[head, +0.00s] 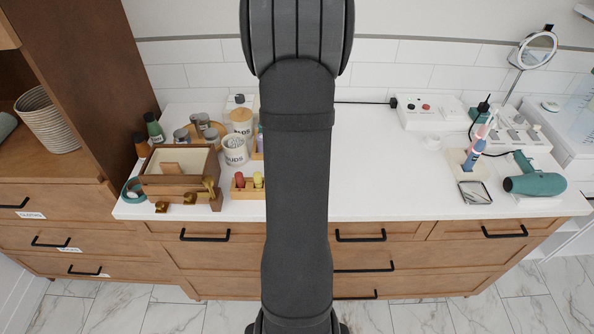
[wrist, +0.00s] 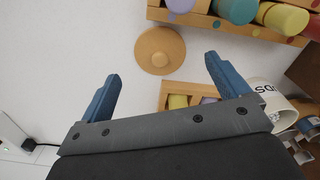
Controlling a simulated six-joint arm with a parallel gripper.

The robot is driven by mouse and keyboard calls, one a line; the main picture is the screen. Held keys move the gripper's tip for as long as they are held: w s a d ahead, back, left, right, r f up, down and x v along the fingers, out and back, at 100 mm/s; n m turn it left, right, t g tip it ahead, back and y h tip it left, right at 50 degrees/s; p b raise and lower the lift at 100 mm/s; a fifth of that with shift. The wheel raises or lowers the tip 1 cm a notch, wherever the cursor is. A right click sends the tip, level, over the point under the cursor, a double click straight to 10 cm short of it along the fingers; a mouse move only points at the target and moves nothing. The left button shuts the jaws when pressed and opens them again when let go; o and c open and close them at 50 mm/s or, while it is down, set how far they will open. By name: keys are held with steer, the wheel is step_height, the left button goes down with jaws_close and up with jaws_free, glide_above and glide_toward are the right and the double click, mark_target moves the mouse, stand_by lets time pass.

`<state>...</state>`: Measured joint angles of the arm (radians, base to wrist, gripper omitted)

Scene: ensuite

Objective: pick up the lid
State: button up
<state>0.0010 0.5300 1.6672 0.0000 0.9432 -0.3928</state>
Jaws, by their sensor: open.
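The lid (wrist: 160,50) is a round, light wooden disc with a small raised knob in its middle. It lies on the white counter (wrist: 70,50) in the wrist view. In the head view the lid is not visible; my dark arm blocks the middle of the counter. My gripper (wrist: 162,67) is open and empty, its two blue fingers spread wide. The lid shows between and just beyond the fingertips, apart from them. A white lettered jar (wrist: 268,98) stands right of the gripper and also shows in the head view (head: 234,156).
A wooden rack with coloured rounded pieces (wrist: 235,30) is close to the lid's upper right. A smaller wooden holder (wrist: 178,88) lies just below the lid, near the right finger. In the head view, a wooden box (head: 165,187) stands left and a teal hair dryer (head: 535,184) lies right.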

step_height(320, 180, down, 5)
steer(key=shift+w+r, duration=0.1)
steer(key=shift+w, duration=0.05)
steer(key=c, duration=1)
